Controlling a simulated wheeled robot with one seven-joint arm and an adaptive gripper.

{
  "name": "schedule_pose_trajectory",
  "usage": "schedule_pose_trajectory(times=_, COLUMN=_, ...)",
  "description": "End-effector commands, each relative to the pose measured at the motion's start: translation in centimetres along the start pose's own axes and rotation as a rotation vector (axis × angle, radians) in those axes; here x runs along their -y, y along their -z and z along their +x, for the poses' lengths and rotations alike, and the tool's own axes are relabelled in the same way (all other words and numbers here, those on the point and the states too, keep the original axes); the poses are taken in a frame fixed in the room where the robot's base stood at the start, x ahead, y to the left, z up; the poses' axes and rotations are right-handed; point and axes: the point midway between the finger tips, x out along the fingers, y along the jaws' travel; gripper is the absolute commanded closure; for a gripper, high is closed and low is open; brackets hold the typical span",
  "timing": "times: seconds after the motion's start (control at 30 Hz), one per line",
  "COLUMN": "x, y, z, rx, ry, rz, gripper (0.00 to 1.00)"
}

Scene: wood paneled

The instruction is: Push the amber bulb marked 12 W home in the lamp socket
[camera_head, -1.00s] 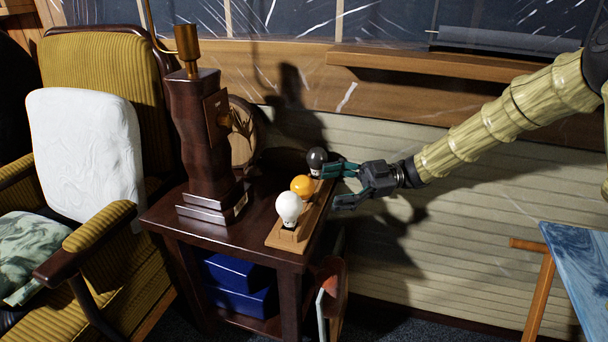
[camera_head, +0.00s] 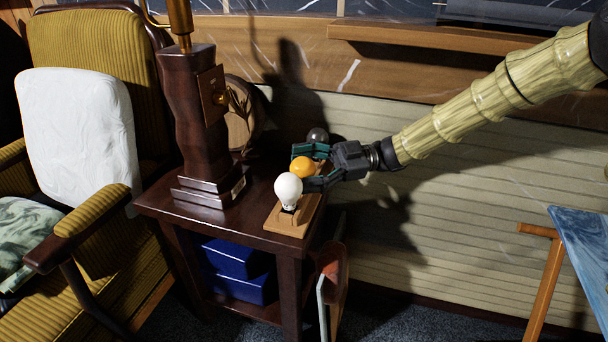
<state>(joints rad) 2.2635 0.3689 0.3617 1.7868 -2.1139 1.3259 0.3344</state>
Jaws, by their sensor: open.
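The amber bulb (camera_head: 302,167) stands in the middle of a small wooden rack (camera_head: 288,229) on the side table. My gripper (camera_head: 306,168) is open, with one finger on the far side of the amber bulb and one on its near side. I cannot tell whether the fingers touch it. The 12 W marking is too small to read. A dark wooden lamp (camera_head: 199,120) stands at the table's left, with a brass fitting (camera_head: 180,20) on top and a plate with a brass part (camera_head: 216,95) on its side. The lamp socket's opening is not clearly visible.
A white bulb (camera_head: 288,190) stands at the rack's near end, close to my gripper's near finger. A dark bulb (camera_head: 317,136) stands at the far end. The side table (camera_head: 165,207) has blue boxes (camera_head: 236,268) below. An armchair (camera_head: 95,45) is at left.

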Motion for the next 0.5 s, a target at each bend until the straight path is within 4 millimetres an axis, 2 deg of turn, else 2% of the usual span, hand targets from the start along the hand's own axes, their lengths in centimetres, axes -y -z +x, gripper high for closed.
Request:
schedule_pose_trajectory(times=0.2, x=-0.03, y=0.03, z=0.07, rx=0.0, ry=0.0, rz=0.0, gripper=0.28)
schedule_pose_trajectory(times=0.43, x=-0.02, y=0.02, z=0.03, rx=0.0, ry=0.0, rz=0.0, gripper=0.7)
schedule_pose_trajectory(times=0.5, x=-0.01, y=0.01, z=0.02, rx=0.0, ry=0.0, rz=0.0, gripper=0.74)
